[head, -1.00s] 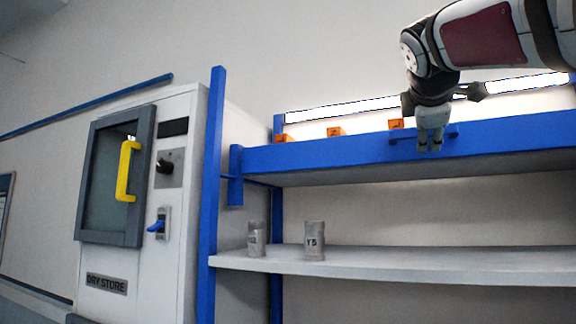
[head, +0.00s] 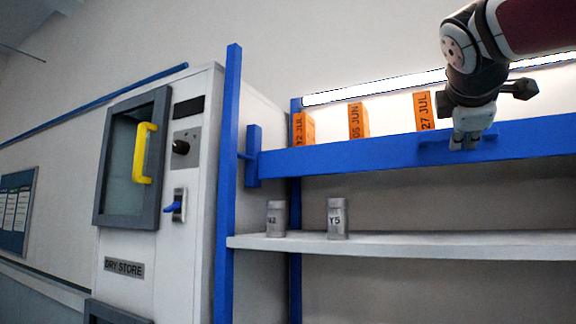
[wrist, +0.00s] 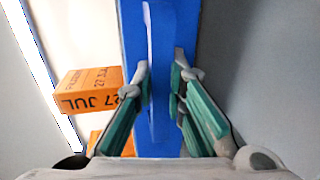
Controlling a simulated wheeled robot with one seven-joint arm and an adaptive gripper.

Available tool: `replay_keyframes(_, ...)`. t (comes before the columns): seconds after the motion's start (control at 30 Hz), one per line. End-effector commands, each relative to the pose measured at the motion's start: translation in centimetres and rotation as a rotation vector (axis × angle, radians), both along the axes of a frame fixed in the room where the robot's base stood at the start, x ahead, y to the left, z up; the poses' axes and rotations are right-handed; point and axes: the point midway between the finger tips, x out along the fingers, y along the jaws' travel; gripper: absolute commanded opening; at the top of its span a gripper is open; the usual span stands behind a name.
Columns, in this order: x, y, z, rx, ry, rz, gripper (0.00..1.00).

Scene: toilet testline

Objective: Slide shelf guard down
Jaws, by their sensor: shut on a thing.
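The shelf guard (head: 350,155) is a long blue bar across the front of the upper shelf, with a short upright piece at its left end by the blue post. In the wrist view the guard (wrist: 187,30) runs between my fingers, with a thin blue handle strip standing out from it. My gripper (head: 468,140) is at the guard's right part in the head view. In the wrist view my gripper (wrist: 160,92) has its green-padded fingers on both sides of the handle strip, shut on it.
Orange dated boxes (head: 358,120) stand behind the guard. Two grey jars (head: 337,218) stand on the white lower shelf (head: 400,244). A dry store cabinet (head: 180,200) with a yellow handle (head: 143,153) is at left, beside the blue post (head: 229,190).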

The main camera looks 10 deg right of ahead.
Motion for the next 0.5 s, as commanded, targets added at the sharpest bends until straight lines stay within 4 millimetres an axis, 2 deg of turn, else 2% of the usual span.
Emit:
replay_keyframes(0.23, -0.02, 0.04, 0.17, -0.001, -0.003, 0.002, 0.0)
replay_keyframes(0.27, -0.02, 0.04, 0.18, -0.002, -0.004, 0.002, 0.17)
replay_keyframes(0.33, -0.02, 0.04, 0.19, -0.002, -0.004, 0.002, 0.32)
replay_keyframes(0.5, -0.02, 0.04, 0.17, -0.001, -0.003, 0.002, 0.33)
